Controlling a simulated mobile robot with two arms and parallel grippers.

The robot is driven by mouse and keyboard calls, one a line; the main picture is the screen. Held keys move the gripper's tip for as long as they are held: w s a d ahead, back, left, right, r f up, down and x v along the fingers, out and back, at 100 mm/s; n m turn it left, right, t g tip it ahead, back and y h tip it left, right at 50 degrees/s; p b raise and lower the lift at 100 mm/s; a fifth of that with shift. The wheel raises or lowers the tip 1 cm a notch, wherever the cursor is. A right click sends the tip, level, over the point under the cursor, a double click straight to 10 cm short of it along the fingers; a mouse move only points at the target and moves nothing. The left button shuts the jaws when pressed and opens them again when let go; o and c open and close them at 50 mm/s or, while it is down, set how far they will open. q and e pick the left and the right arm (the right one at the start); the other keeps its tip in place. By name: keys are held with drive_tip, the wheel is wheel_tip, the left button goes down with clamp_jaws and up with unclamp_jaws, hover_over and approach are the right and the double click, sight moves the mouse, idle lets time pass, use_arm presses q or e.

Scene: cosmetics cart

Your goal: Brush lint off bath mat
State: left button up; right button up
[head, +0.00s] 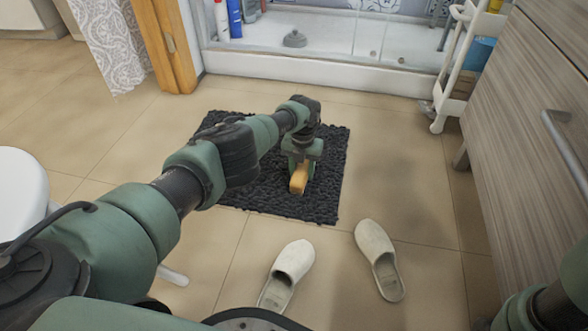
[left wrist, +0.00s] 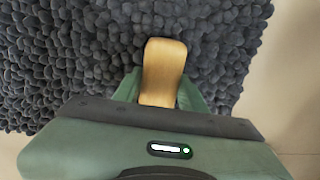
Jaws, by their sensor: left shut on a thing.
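A dark grey, shaggy bath mat (head: 325,200) lies on the tiled floor in the middle of the head view. It fills the upper part of the left wrist view (left wrist: 60,60). My left gripper (head: 299,168) is over the right part of the mat, pointing down. It is shut on a brush with a light wooden body (head: 299,180), which also shows between the fingers in the left wrist view (left wrist: 163,70). The brush is at or just above the mat; I cannot tell if it touches. Its bristles are hidden. Lint cannot be made out. My right gripper is not in view.
Two pale slippers (head: 290,270) (head: 377,255) lie in front of the mat. A shower tray (head: 330,75) is behind it. A white cart (head: 450,100) and a wood-grain cabinet (head: 510,130) stand at right. A white round object (head: 20,190) is at left.

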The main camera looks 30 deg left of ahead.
use_arm(q)
drive_tip(key=shift+d, duration=0.5)
drive_tip(key=shift+w+r, duration=0.1)
drive_tip(key=shift+s+a+p, duration=0.25)
drive_tip(key=shift+a+p, duration=0.15)
drive_tip(key=shift+a, duration=0.8)
drive_tip(key=shift+s+a, duration=0.25)
drive_tip(key=shift+a, duration=0.7)
drive_tip(key=shift+s+a, duration=0.25)
drive_tip(key=shift+a, duration=0.65)
drive_tip(key=shift+s+a, duration=0.25)
drive_tip(key=shift+a, duration=0.75)
drive_tip(key=shift+s+a, duration=0.25)
drive_tip(key=shift+a, duration=0.75)
drive_tip(key=shift+s+a, duration=0.25)
drive_tip(key=shift+a, duration=0.75)
wheel_tip(320, 180, up, 6)
drive_tip(key=p, duration=0.6)
drive_tip(key=shift+w+d, duration=0.1)
